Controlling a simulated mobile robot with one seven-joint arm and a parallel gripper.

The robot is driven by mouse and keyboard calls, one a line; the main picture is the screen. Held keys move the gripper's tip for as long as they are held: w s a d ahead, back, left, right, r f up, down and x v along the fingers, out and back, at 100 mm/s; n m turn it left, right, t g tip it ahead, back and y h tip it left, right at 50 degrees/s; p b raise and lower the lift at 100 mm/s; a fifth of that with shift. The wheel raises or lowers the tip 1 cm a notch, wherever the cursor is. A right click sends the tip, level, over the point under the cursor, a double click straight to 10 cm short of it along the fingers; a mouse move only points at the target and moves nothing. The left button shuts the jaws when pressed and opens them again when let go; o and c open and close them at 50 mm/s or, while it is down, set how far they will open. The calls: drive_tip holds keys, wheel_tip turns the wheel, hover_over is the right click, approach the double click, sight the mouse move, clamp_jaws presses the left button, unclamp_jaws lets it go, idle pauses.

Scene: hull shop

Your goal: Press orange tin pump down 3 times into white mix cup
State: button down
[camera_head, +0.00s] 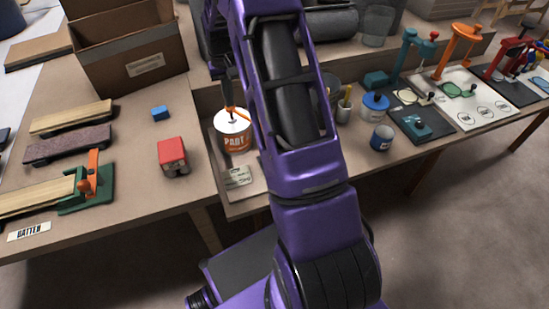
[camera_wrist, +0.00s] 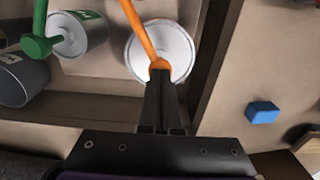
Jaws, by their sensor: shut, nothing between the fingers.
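The orange tin (camera_head: 236,140) stands upright on the bench, with a white lid and an orange label. In the wrist view its pale round lid (camera_wrist: 183,50) shows from above, with the orange pump (camera_wrist: 138,25) rising over it. My gripper (camera_wrist: 160,78) is shut and empty. Its fingertips are at the orange pump head, overlapping it in the picture; I cannot tell whether they touch. In the head view my dark fingers (camera_head: 228,88) point down just above the pump. I cannot make out the white mix cup; my arm hides part of the bench.
A tin with a green pump (camera_wrist: 78,33) and a dark grey tin (camera_wrist: 22,80) stand beside the orange tin. A red block (camera_head: 172,156), a blue block (camera_head: 160,113) and a cardboard box (camera_head: 130,60) are on the left.

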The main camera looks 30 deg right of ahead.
drive_tip(key=shift+f, duration=0.45)
drive_tip(key=shift+r+p, duration=0.9)
drive_tip(key=shift+r, duration=0.6)
drive_tip(key=shift+f, duration=0.15)
